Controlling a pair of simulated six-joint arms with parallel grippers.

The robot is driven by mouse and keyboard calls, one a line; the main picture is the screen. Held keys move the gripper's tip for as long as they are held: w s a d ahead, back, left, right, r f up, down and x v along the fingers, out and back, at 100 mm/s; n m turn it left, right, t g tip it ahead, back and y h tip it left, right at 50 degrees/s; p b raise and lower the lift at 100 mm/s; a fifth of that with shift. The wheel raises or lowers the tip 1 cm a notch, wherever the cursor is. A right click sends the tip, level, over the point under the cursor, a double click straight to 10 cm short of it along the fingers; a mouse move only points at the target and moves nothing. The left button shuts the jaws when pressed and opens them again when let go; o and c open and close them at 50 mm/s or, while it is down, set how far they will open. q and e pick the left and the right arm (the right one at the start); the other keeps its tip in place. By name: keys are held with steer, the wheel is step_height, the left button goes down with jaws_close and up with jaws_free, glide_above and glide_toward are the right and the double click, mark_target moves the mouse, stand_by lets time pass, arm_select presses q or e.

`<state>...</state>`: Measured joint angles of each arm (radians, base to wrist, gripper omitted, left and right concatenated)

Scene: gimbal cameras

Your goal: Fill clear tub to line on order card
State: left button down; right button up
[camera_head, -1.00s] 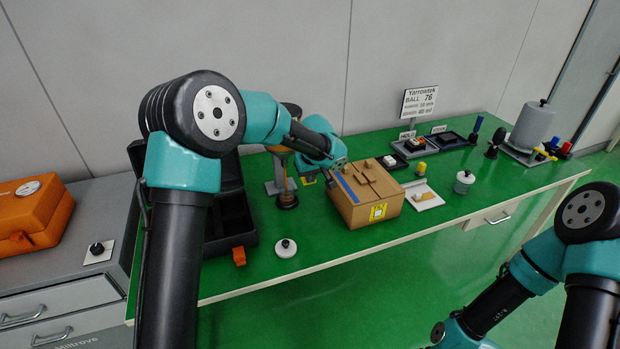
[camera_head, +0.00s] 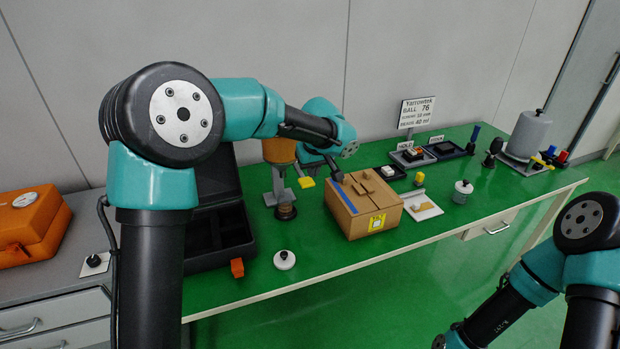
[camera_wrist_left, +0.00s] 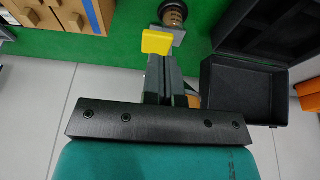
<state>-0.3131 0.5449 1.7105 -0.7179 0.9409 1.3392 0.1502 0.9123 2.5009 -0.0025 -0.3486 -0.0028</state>
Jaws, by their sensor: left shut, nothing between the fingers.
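A small tub (camera_head: 286,211) stands under the orange hopper (camera_head: 279,151) of a dispenser. It looks dark and brownish, and its fill line cannot be made out. It also shows at the top of the left wrist view (camera_wrist_left: 173,14). A yellow tab (camera_head: 306,182) sticks out from the dispenser. In the left wrist view my left gripper (camera_wrist_left: 166,62) is shut and empty, its tips close to the yellow tab (camera_wrist_left: 157,42); contact cannot be told. The order card (camera_head: 417,111) stands at the back, reading "Yarrowtek BALL 76" with smaller lines.
A white round lid (camera_head: 284,260) lies in front. A lidded jar (camera_head: 462,191) and small trays (camera_head: 409,158) are farther right. The front strip of green bench is mostly clear.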

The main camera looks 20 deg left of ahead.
arm_select(q)
steer(key=r, duration=0.1)
steer(key=s+d+r, duration=0.1)
steer(key=r, duration=0.1)
steer(key=shift+s+d+r, duration=0.15)
steer(key=shift+s+r, duration=0.25)
stand_by(0.6)
